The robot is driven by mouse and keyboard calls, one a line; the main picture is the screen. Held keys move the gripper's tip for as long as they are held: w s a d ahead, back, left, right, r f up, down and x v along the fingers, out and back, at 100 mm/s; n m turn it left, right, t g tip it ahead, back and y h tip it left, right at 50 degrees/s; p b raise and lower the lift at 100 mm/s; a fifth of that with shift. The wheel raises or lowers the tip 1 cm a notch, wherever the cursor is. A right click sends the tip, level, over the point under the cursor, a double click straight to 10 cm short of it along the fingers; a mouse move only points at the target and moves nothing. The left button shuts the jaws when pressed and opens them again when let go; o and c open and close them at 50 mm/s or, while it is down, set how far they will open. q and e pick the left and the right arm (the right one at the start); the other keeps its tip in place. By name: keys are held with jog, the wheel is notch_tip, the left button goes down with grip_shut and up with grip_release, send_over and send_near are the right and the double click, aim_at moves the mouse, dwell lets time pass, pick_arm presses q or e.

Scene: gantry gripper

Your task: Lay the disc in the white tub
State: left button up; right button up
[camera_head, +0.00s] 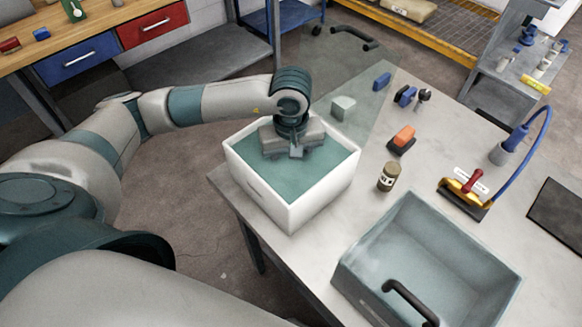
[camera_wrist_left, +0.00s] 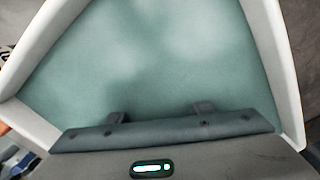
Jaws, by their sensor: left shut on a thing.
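The white tub (camera_head: 291,208) stands on the near left corner of the grey table, with a teal surface inside. My left gripper (camera_head: 296,152) points down into the tub opening from above. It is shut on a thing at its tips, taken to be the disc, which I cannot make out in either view. The left wrist view shows the tub's white rim (camera_wrist_left: 272,60) around the teal surface, with the gripper's finger bases (camera_wrist_left: 160,117) at the bottom. My right gripper is not in view.
A grey open bin (camera_head: 437,255) with a black handle stands front right of the tub. A small jar (camera_head: 388,177), an orange-topped block (camera_head: 403,138) and a red-and-yellow tool (camera_head: 466,190) lie to the right. Clear table lies between the jar and bin.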

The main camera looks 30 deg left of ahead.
aim_at(291, 172)
pick_arm(q)
jog(key=shift+f, duration=0.2)
jog(key=o, duration=1.2)
jog(key=shift+r, duration=0.1)
jog(key=shift+r, duration=0.35)
jog(key=shift+r+b, duration=2)
jog(key=shift+r, duration=3.8)
